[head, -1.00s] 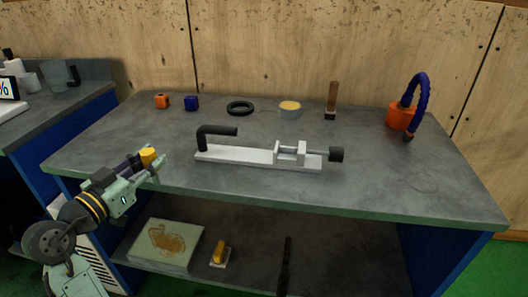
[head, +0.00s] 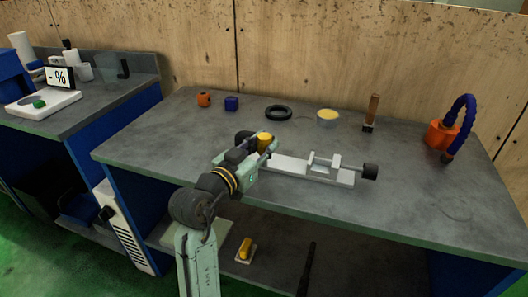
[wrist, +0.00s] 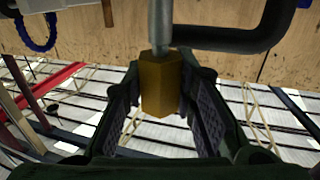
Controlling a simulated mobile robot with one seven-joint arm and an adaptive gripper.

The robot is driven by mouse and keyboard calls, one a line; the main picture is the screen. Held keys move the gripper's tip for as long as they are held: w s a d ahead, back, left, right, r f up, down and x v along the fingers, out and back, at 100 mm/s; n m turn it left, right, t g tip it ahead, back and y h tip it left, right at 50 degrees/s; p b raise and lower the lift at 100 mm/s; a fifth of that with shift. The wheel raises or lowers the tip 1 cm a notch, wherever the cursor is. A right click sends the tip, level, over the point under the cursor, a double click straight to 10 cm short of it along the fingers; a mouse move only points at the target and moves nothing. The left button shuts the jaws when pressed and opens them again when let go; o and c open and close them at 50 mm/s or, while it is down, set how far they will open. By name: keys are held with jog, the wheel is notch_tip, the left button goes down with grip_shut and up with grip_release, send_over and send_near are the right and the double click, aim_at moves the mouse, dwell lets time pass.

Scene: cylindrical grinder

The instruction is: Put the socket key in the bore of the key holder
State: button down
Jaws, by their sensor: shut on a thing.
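The socket key shows a yellow hexagonal grip (head: 264,138) in the head view. In the wrist view this grip (wrist: 161,85) sits between my fingers, with a grey shaft (wrist: 160,25) running to the top edge. My gripper (wrist: 160,95) is shut on the grip. A black bent arm (head: 243,135) stands at the left end of a white base (head: 283,167). In the wrist view its end (wrist: 220,40) lies right beside or behind the shaft. I cannot tell whether they touch. The arm may be the key holder; no bore shows. My gripper partly hides it.
The white base carries two blocks and a black knob (head: 370,171). An orange hose stand (head: 440,136) is at right. The front right bench is clear.

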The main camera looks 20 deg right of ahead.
jog(key=shift+f+p, duration=0.35)
jog(key=shift+f, duration=1.35)
jog(key=shift+f, duration=0.2)
jog(key=c, duration=1.3)
grip_release()
jog(key=shift+r, duration=0.1)
jog(key=shift+r, duration=0.2)
jog(key=b+v, duration=0.3)
jog(key=v, duration=0.9)
jog(key=shift+f+b, duration=0.1)
jog(key=shift+b, duration=0.3)
